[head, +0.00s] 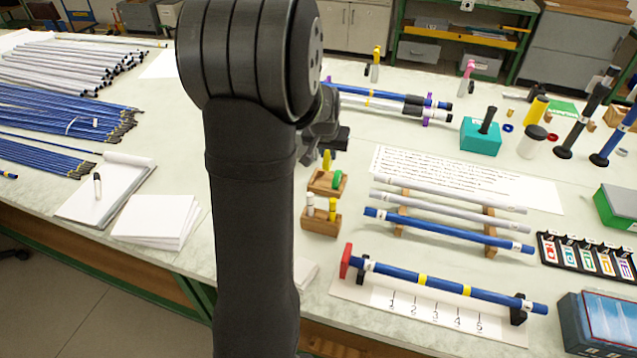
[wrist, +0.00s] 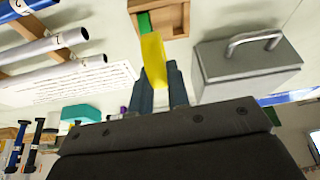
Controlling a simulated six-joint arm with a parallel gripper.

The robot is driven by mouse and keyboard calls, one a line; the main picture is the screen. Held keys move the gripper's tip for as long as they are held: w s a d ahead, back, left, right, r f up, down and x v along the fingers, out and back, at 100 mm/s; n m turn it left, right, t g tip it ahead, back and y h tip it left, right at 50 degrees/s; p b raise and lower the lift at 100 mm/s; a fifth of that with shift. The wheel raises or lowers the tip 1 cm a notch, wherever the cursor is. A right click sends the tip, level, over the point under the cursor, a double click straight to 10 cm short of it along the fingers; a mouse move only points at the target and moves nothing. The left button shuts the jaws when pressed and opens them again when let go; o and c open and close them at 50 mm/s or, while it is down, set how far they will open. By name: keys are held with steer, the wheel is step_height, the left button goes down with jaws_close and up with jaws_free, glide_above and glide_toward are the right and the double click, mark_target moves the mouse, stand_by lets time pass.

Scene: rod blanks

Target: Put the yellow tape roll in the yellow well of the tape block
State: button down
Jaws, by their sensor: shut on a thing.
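My gripper (wrist: 160,88) is shut on the yellow tape roll (wrist: 154,60), which shows edge-on between the fingers in the wrist view. The wooden tape block (wrist: 176,22) lies beyond the fingertips, with a green roll (wrist: 144,22) in one well and bare wood beside it. In the head view the tape block (head: 318,187) stands just right of my arm, with the green roll (head: 337,180) at its right. The yellow roll (head: 327,160) shows upright at the block's back. My gripper (head: 328,148) is partly hidden by my arm. I cannot tell whether roll and block touch.
A second wooden block (head: 318,224) with a white and a yellow piece stands in front of the tape block. Blue and grey rods (head: 440,230) lie on racks to the right. A grey metal box (wrist: 245,70) with a handle is close beside the gripper in the wrist view.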

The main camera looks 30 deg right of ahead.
steer(key=s+d, duration=0.4)
steer(key=d, duration=0.1)
steer(key=shift+m, duration=0.4)
steer(key=shift+w+a+f, duration=0.8)
steer(key=shift+w+f, duration=0.9)
steer(key=shift+f, duration=0.1)
steer(key=shift+w+a+f, duration=0.75)
steer(key=shift+w+f, duration=0.95)
steer(key=shift+f, duration=0.15)
steer(key=shift+w+a+f, duration=0.8)
steer(key=shift+w+f, duration=0.9)
steer(key=shift+f, duration=0.1)
steer(key=shift+f, duration=0.15)
steer(key=c, duration=1.4)
jaws_free()
steer(key=shift+o, duration=0.2)
steer(key=v, duration=1.2)
steer(key=shift+a, duration=0.15)
